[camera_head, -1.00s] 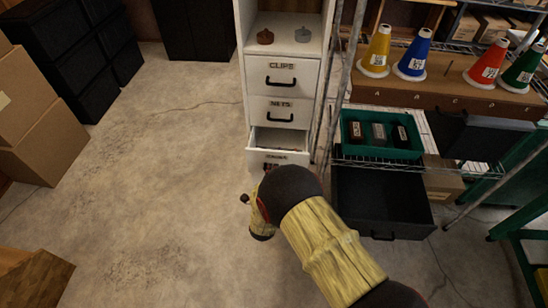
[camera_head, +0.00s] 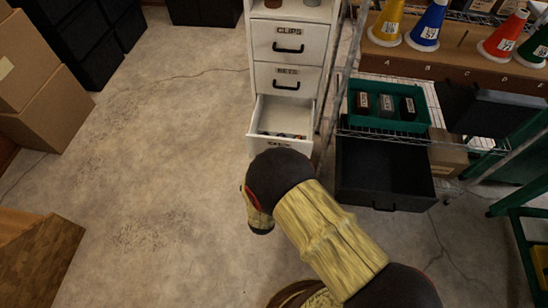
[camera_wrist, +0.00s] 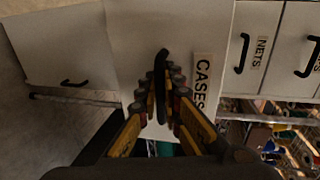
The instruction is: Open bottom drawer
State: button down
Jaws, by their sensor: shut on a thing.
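The white cabinet (camera_head: 252,62) stands at top centre in the head view. Its bottom drawer (camera_head: 258,143) is pulled partly out, and small items show inside it. In the wrist view the drawer front (camera_wrist: 135,30) carries a label reading CASES and a black handle (camera_wrist: 161,60). My gripper (camera_wrist: 166,85) is shut on that handle. In the head view my arm hides the gripper and the handle.
The two drawers above, CLIPS (camera_head: 288,40) and NETS (camera_head: 287,80), are shut. To the right stand a wire shelf with a green tray (camera_head: 428,117) and an open black drawer (camera_head: 385,172) below it. Cardboard boxes (camera_head: 45,105) stand at left. The floor (camera_head: 150,170) between is clear.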

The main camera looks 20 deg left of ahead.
jog(key=c, duration=2.3)
grip_release()
jog(key=shift+f, duration=0.1)
jog(key=v, duration=1.2)
jog(key=shift+a, duration=0.1)
